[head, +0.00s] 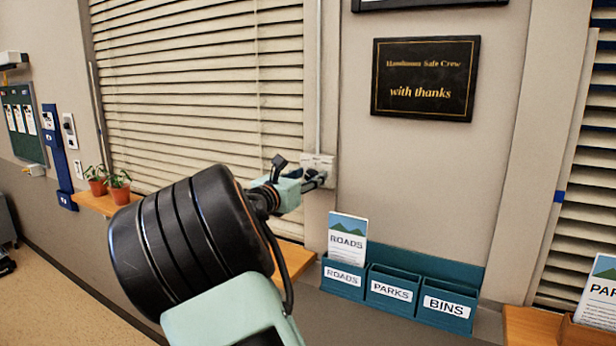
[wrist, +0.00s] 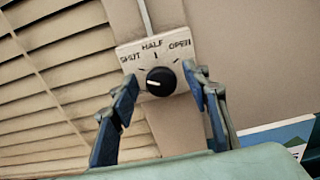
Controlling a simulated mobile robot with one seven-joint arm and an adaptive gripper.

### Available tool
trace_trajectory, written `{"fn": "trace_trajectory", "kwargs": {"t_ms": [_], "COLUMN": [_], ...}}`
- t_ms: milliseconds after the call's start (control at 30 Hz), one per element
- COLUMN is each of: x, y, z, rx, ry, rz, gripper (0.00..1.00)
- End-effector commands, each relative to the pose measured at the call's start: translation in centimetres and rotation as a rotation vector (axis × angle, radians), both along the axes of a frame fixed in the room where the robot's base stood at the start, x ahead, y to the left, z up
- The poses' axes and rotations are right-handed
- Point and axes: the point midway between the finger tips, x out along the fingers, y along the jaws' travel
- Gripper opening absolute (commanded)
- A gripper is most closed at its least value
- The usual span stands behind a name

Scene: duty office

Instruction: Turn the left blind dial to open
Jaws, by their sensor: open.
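The left blind dial is a black round knob (wrist: 160,82) on a pale plate (wrist: 133,53) marked SHUT, HALF and OPEN in the wrist view. The knob's white mark points left, on the SHUT side. In the head view the plate (head: 318,160) is on the wall strip right of the large blind, and my gripper partly hides it. My gripper (wrist: 161,78) is open, with one blue finger on each side of the knob. It also shows in the head view (head: 314,181). I cannot tell if either finger touches the knob.
The left blind (head: 200,90) has its slats tilted. A teal leaflet rack (head: 405,272) hangs below and right of the dial. Potted plants (head: 118,187) stand on the wooden sill (head: 95,203) at left. A black plaque (head: 425,78) hangs at upper right.

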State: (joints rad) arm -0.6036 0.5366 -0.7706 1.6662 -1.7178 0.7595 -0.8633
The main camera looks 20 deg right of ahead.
Motion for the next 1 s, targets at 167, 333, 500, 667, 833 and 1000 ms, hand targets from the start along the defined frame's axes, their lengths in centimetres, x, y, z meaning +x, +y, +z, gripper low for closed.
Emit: {"fn": "trace_trajectory", "kwargs": {"t_ms": [167,333,500,667,833,1000], "x": [0.04,0.03,0.02,0.02,0.01,-0.04], "y": [-0.08,-0.07,-0.05,-0.05,-0.06,-0.12], "z": [-0.02,-0.02,-0.02,-0.03,-0.17,-0.41], "rx": [0.001,0.001,0.001,0.001,0.012,0.051], "ry": [-0.001,0.000,0.000,0.000,-0.014,-0.064], "rz": [0.000,0.000,0.000,0.000,0.000,-0.001], "gripper": [0.43,0.32,0.14,0.03,0.02,0.02]}}
